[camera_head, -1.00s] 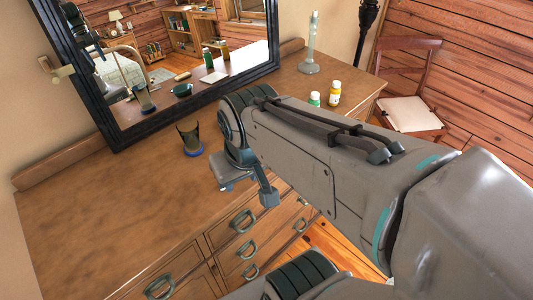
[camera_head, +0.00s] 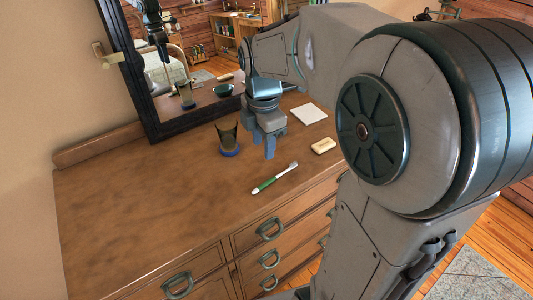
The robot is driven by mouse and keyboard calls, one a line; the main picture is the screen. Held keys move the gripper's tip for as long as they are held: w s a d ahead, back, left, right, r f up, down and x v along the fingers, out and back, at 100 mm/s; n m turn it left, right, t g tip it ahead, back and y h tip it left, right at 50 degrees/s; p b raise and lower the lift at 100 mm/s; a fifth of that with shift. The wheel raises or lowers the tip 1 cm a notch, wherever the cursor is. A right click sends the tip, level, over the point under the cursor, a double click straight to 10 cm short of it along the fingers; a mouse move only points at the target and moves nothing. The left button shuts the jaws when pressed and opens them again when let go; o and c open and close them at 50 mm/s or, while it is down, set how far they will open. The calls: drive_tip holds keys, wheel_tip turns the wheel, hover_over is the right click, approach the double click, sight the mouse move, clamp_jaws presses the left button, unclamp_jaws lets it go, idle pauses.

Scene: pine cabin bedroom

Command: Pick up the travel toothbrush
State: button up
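A toothbrush (camera_head: 274,178) with a green handle and a white head lies on the wooden dresser top (camera_head: 140,205), near its front edge. Its head points to the upper right. My gripper (camera_head: 265,150) points down above the dresser, behind the toothbrush in the picture and apart from it. Its two fingers show side by side; I cannot tell how wide the gap between them is. I see nothing held in it.
A cream bar (camera_head: 323,146) and a white square (camera_head: 309,113) lie to the right. A black-framed mirror (camera_head: 150,85) stands behind. The dresser's left part is clear.

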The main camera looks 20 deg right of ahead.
drive_tip(key=w+n, duration=0.1)
drive_tip(key=n, duration=0.1)
hover_over(261, 187)
drive_tip(key=f, duration=0.6)
drive_tip(key=w+f, duration=0.1)
drive_tip(key=f, duration=0.2)
drive_tip(key=shift+d, duration=0.25)
drive_tip(key=f, duration=0.3)
drive_tip(key=f+p, duration=0.1)
drive_tip(key=shift+s+a+f, duration=0.25)
drive_tip(key=shift+s+f, duration=0.15)
drive_tip(key=shift+f, duration=0.3)
drive_tip(key=shift+f, duration=0.2)
clamp_jaws()
